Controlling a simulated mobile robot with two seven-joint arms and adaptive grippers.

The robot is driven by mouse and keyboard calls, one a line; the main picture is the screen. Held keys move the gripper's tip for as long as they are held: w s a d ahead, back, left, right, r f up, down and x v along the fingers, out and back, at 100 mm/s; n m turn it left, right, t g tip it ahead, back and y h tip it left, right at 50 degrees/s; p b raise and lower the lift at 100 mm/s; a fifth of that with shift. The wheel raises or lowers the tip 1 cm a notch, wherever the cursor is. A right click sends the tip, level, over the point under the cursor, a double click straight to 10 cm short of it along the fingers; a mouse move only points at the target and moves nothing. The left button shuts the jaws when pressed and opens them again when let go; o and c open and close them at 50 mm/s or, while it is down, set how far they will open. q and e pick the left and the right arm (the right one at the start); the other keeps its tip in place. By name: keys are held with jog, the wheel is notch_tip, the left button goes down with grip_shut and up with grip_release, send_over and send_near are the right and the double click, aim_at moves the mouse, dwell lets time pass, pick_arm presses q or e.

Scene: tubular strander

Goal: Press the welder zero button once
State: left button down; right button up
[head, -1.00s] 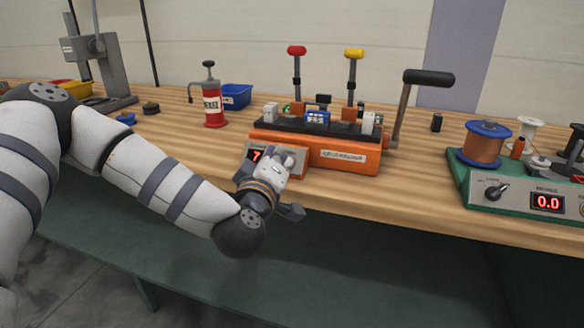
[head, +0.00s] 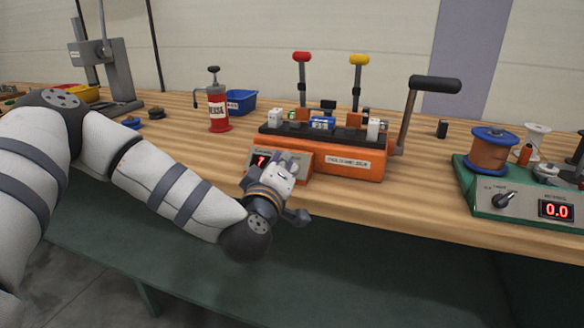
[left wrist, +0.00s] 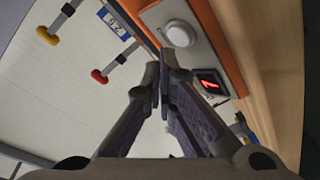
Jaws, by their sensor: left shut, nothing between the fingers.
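The orange welder (head: 345,164) stands on the bench, with a red-knobbed lever, a yellow-knobbed lever and a black-handled crank. Its small sloped panel (head: 262,157) shows a red digit on a display, partly covered by my left gripper. In the left wrist view, a round white button (left wrist: 180,33) sits on the panel beside the red display (left wrist: 209,83). My left gripper (head: 284,178) is in front of the panel. In the left wrist view its fingers (left wrist: 161,76) are together and empty, just short of the button in the picture; contact cannot be told. The button is hidden in the head view.
A red and white pump can (head: 218,110) and a blue bin (head: 241,101) stand left of the welder. A green unit (head: 510,200) with a copper spool (head: 490,152) and a 0.0 display is at the right. The bench front between them is clear.

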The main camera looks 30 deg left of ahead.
pick_arm(q)
jog(key=shift+w+f, duration=0.1)
jog(key=shift+f, duration=0.05)
dwell(0.5)
jog(key=shift+w+a+f, duration=0.1)
jog(key=shift+w+f, duration=0.05)
jog(key=shift+w, duration=0.1)
jog(key=shift+w+f, duration=0.2)
jog(key=shift+f, duration=0.1)
pick_arm(e)
jog(key=shift+s+f, duration=0.1)
jog(key=shift+s, duration=0.05)
dwell(0.5)
pick_arm(q)
jog(key=shift+r, duration=0.1)
jog(key=shift+s+r+p, duration=0.45)
jog(key=shift+r, duration=0.15)
jog(key=shift+s, duration=0.1)
jog(key=shift+f, duration=0.1)
pick_arm(e)
jog(key=shift+w+r, duration=0.6)
jog(key=shift+r, duration=0.05)
